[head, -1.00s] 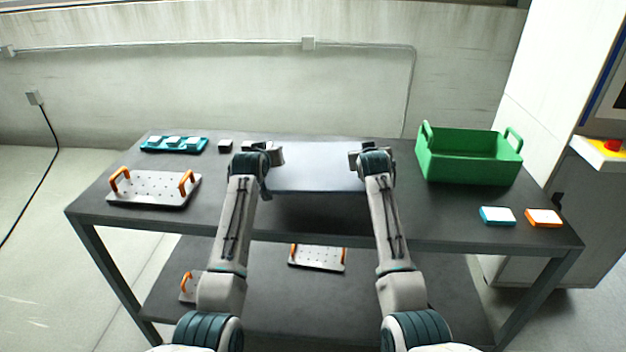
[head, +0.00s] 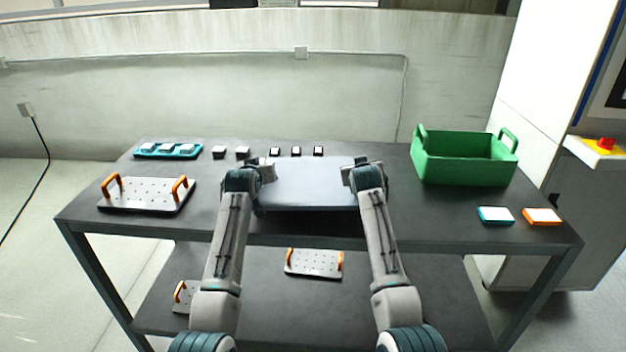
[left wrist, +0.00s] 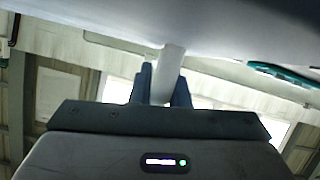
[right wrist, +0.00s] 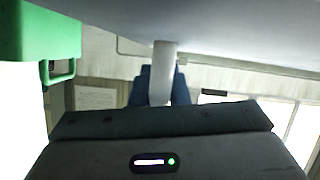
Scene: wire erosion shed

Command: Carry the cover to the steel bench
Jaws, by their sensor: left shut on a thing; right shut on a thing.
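The cover (head: 308,183) is a wide grey-blue panel held level between my two arms, over the middle of the dark bench (head: 400,225). My left gripper (head: 266,172) is at its left end and my right gripper (head: 349,173) at its right end. In the left wrist view, blue fingers (left wrist: 161,88) are shut on a pale upright tab under the cover (left wrist: 225,22). The right wrist view shows the same kind of grip (right wrist: 159,88) under the cover (right wrist: 230,25). I cannot tell whether the cover touches the bench top.
A green crate (head: 463,172) stands right of the cover. A perforated plate with orange handles (head: 147,196) and a teal tray (head: 168,151) lie left. Several small blocks (head: 297,151) sit behind the cover. Teal (head: 495,216) and orange (head: 541,217) pieces lie front right.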

